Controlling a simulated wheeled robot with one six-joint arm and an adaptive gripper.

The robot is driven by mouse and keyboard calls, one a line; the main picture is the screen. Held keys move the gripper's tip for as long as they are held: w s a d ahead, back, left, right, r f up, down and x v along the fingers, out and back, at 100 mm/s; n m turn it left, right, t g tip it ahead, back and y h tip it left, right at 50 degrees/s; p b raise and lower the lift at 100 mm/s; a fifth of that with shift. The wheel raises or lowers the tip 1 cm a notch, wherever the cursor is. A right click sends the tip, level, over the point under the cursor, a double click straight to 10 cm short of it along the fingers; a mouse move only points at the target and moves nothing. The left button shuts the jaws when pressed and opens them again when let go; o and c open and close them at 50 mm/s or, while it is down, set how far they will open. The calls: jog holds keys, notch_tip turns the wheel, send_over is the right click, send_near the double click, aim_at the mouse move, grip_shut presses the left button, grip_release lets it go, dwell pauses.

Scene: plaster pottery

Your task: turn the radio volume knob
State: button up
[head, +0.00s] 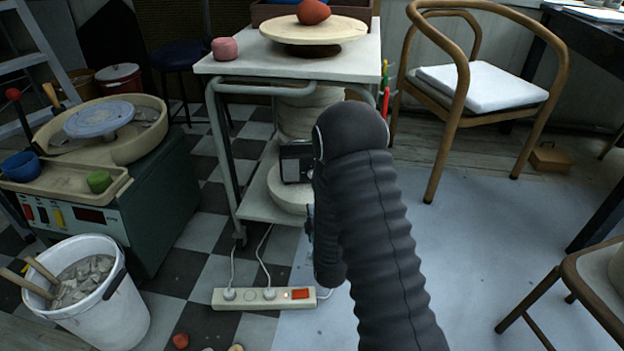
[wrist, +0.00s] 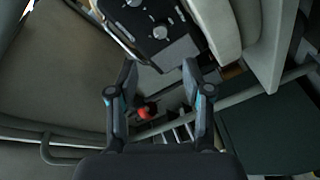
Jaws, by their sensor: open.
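The radio (head: 296,160) is a small dark box on the lower shelf of the white cart, partly covered by my arm in the head view. In the wrist view the radio (wrist: 150,25) is at the top, turned sideways, its dark face showing round knobs. One silvery knob (wrist: 160,32) is near the middle of that face. I cannot tell which knob is for volume. My gripper (wrist: 161,70) is open and empty, its fingertips just below the radio in the picture and seemingly apart from the knobs. In the head view my arm mostly hides the gripper.
Round plaster slabs (head: 310,113) are stacked behind the radio. The cart's metal leg (head: 226,160) stands to its left. A power strip (head: 262,298) with cords lies on the floor in front. A pottery wheel (head: 100,118) is left; a wooden chair (head: 480,85) is right.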

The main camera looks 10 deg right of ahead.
aim_at(311, 176)
jog(key=w, duration=1.1)
jog(key=shift+w+d, duration=0.1)
jog(key=shift+w, duration=0.15)
jog(key=shift+c, duration=0.3)
grip_shut()
